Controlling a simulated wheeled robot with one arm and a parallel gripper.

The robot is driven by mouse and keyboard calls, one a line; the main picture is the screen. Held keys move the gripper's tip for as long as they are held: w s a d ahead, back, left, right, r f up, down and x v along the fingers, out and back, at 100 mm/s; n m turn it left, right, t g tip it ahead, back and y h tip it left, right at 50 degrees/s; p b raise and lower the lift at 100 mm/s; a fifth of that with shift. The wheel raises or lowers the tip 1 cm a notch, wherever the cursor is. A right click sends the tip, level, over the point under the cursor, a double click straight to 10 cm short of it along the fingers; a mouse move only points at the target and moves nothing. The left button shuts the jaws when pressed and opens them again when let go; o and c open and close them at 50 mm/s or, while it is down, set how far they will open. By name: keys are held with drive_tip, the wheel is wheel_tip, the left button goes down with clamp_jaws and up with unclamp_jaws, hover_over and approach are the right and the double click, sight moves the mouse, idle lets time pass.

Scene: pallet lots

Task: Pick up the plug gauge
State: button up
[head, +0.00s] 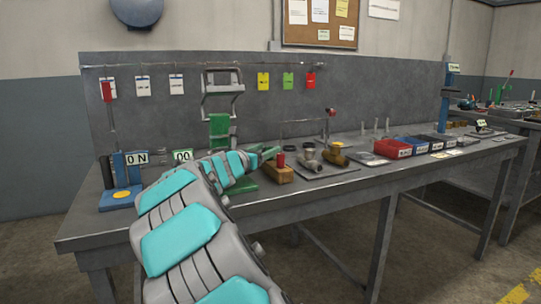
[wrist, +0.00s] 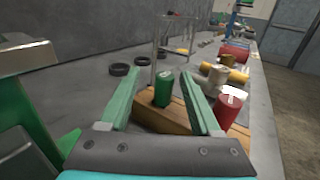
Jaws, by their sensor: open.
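A wooden block (wrist: 165,121) on the bench carries a green cylinder (wrist: 163,88) and a red cylinder (wrist: 231,105) with a pale top, both standing upright. These look like plug gauge handles; I cannot tell which one the task means. In the head view the red cylinder (head: 281,160) shows at the block (head: 279,175), while the green one is not clearly seen behind my gripper (head: 268,153). In the wrist view my gripper (wrist: 160,80) is open, its green fingers to either side of the green cylinder, which appears between them. Contact is not visible. The red cylinder is outside the right finger.
A green stand (head: 219,130) is close left of my gripper. Right of the block are brass and grey fittings (head: 335,154) on a plate, then red and blue bins (head: 392,148). Black rings (wrist: 118,70) lie beyond. The bench's front strip is mostly clear.

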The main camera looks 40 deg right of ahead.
drive_tip(key=shift+s+x, duration=0.15)
drive_tip(key=shift+x, duration=1)
drive_tip(key=shift+s+x, duration=0.1)
drive_tip(key=shift+x, duration=1.1)
drive_tip(key=shift+d, duration=0.1)
drive_tip(key=shift+c, duration=0.3)
clamp_jaws()
